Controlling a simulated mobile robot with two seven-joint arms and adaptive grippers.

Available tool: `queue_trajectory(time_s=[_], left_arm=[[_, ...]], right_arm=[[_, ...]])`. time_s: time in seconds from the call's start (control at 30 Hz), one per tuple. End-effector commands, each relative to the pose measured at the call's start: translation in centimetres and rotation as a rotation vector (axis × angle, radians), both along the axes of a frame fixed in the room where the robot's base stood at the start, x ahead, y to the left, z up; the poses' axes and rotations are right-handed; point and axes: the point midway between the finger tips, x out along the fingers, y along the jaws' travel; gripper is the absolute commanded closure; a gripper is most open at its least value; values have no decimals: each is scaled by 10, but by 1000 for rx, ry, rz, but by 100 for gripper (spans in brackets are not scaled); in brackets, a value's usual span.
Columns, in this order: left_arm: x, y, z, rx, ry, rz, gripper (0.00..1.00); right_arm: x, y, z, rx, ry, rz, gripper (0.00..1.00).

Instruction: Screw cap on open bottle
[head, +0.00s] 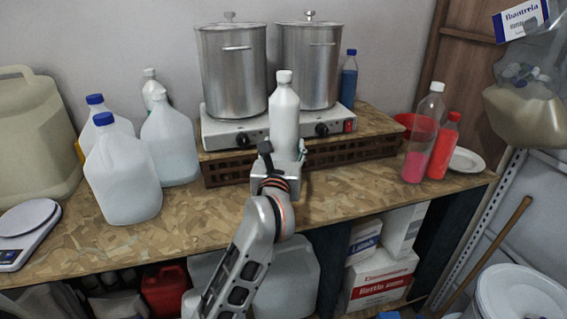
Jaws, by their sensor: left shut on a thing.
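My left gripper (282,158) is shut on a white bottle (284,114) in the middle of the head view, in front of the hot plate. The bottle is upright with a white top (284,76); whether that is a separate cap is too small to tell. Its lower end is hidden by my gripper. On the left, a translucent jug (171,140) has a pale top (158,94), and I cannot tell if it is open or capped. No loose cap is clearly visible. My right gripper is not in view.
Two steel pots (232,75) stand on the hot plate (235,134) atop a wooden crate (222,174). Blue-capped jugs (122,180) stand left; a pink-filled bottle (421,140) and a red bottle (443,150) stand right.

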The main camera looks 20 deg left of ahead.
Motion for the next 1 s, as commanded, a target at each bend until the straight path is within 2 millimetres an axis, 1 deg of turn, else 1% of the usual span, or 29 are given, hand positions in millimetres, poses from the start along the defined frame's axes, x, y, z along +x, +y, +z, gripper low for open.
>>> queue_trajectory(time_s=[0.03, 0.3, 0.37, 0.5, 0.63, 0.73, 1.0], left_arm=[[0, 0, 3, 2, -8, 0, 100], [0, 0, 3, 2, -8, 1, 100], [0, 0, -2, 1, -6, 1, 100], [0, 0, -22, 4, -3, 1, 100], [0, 0, -35, 3, -5, 0, 100], [0, 0, -39, 2, -7, -1, 100], [0, 0, -39, 2, -8, -1, 100]], right_arm=[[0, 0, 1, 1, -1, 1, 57], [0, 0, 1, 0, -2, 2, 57], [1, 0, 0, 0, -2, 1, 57], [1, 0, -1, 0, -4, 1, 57], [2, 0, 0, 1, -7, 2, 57], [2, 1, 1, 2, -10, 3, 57], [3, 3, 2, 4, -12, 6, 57]])
